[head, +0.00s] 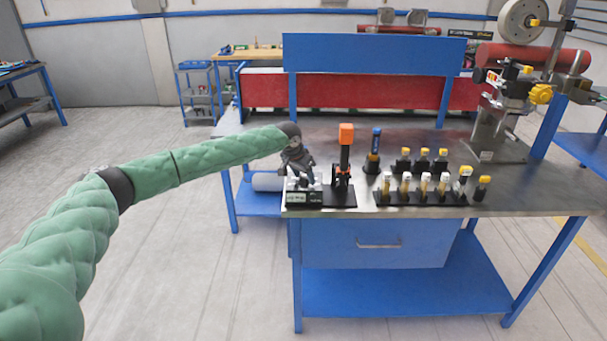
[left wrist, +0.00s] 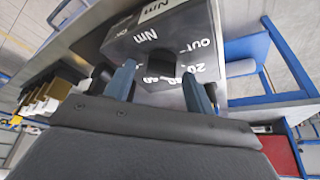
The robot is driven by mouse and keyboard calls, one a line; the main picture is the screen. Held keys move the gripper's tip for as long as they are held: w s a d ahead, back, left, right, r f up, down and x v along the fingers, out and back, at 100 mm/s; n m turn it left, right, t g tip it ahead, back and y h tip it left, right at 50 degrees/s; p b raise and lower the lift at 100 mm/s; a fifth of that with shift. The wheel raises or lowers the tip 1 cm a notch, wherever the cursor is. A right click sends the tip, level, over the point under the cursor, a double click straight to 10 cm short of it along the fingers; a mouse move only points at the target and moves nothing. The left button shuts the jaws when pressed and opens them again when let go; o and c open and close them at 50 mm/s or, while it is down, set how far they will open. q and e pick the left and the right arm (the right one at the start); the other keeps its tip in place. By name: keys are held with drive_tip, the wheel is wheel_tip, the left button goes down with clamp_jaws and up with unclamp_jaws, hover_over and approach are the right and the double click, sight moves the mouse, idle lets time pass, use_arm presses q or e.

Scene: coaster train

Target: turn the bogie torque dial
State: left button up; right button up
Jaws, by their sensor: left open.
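The torque dial unit (head: 303,197) is a small grey-and-black box with a pale readout at the near left corner of the workbench. In the left wrist view its face (left wrist: 150,40) carries "Nm", "OUT" and printed numbers. A round black dial knob (left wrist: 159,66) stands out from that face. My left gripper (head: 303,178) is just above and at the unit, partly covering it in the head view. In the left wrist view the gripper (left wrist: 160,74) is open, one finger on each side of the knob. I cannot tell whether either finger touches it. My right gripper is not in view.
An orange-topped upright tool (head: 346,135) on a black base stands close to the right of the unit. Behind it is a blue-topped tool (head: 375,142). Racks with several yellow-topped pieces (head: 424,187) fill the bench middle. A machine (head: 505,95) stands at the right.

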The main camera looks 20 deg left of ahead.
use_arm(q)
drive_tip(key=c, duration=1)
